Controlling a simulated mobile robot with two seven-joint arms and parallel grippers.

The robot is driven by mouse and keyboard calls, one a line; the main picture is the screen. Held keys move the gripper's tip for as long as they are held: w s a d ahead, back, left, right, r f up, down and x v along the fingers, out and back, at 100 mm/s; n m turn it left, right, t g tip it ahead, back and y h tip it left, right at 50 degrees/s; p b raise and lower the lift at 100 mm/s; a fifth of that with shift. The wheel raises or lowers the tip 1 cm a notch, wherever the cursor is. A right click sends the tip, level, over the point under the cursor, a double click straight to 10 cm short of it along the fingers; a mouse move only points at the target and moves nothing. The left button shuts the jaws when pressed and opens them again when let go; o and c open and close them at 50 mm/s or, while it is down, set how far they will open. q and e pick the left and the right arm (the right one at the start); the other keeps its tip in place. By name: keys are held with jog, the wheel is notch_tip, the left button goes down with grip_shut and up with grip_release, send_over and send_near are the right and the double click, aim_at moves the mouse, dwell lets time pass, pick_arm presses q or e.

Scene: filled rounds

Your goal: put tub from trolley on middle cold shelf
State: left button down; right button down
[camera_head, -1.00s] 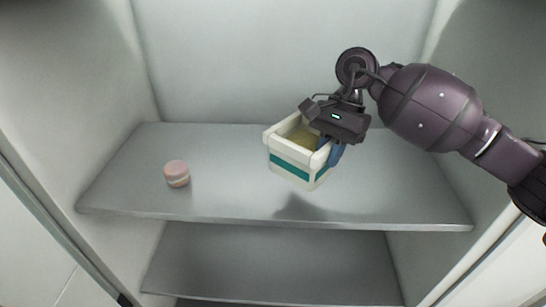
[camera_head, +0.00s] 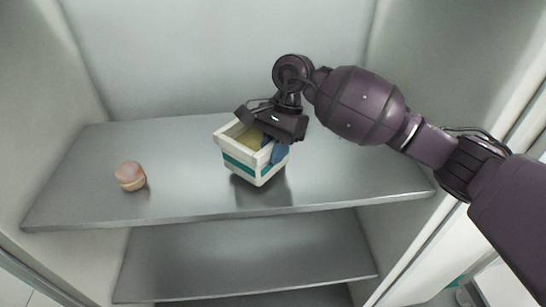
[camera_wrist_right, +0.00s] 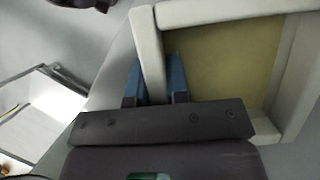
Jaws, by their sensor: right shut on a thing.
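The tub (camera_head: 243,166) is a white box with a green band and yellowish contents. In the head view it is over the upper visible shelf (camera_head: 190,200), with a dark shadow beside and beneath it; I cannot tell whether it touches. My right gripper (camera_head: 274,150) is shut on the tub's near right wall. In the right wrist view the blue fingers (camera_wrist_right: 158,82) straddle the white wall of the tub (camera_wrist_right: 225,50). My left gripper is not in view.
A small pink round jar (camera_head: 130,176) stands on the same shelf to the left. A lower shelf (camera_head: 250,262) lies below. Cabinet walls close both sides and the back. The shelf is clear between jar and tub, and to the right.

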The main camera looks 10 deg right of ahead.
jog(key=shift+f, duration=1)
jog(key=shift+f, duration=0.1)
jog(key=c, duration=1.6)
grip_release()
jog(key=shift+f, duration=0.15)
jog(key=o, duration=0.5)
jog(key=shift+r, duration=0.25)
jog(key=shift+w+d+r, duration=0.1)
jog(key=shift+w+r, duration=0.05)
jog(key=shift+r, duration=0.15)
jog(key=v, duration=1.1)
jog(key=shift+r, duration=0.15)
